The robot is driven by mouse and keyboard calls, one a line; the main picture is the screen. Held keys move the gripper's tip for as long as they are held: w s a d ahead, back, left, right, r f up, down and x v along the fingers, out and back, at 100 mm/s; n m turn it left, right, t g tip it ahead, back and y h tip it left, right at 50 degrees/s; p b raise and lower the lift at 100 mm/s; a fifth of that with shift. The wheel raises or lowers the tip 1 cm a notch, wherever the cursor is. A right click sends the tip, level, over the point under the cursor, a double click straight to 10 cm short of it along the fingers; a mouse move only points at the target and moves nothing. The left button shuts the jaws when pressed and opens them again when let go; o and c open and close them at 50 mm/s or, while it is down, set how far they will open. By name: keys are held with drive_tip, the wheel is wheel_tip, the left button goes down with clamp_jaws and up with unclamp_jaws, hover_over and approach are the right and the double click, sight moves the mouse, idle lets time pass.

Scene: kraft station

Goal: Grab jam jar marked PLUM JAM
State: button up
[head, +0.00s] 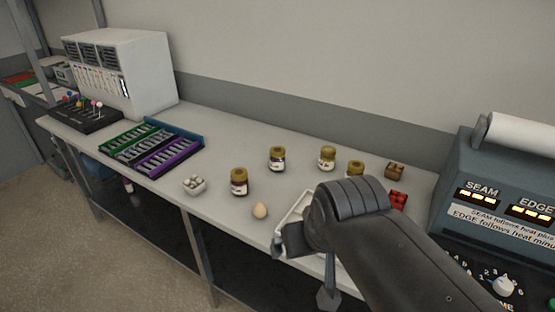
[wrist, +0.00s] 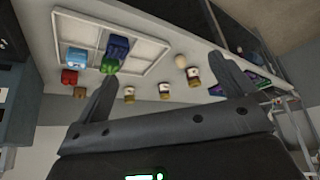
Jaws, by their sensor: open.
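Several jam jars with gold lids stand upright on the grey bench. In the head view, one jar (head: 239,183) is at the front left and another (head: 277,159) is behind it. In the wrist view, three jars (wrist: 129,94), (wrist: 165,91), (wrist: 193,77) show beyond my gripper (wrist: 165,72). My gripper is open and empty, apart from the jars.
A white compartment tray (wrist: 151,45) holds blue and green blocks. A red block (head: 398,200) and brown block (head: 395,171) sit right. Coloured racks (head: 168,156) are left; a sealing machine (head: 460,165) is right.

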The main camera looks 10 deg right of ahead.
drive_tip(key=c, duration=0.4)
drive_tip(key=shift+o, duration=0.2)
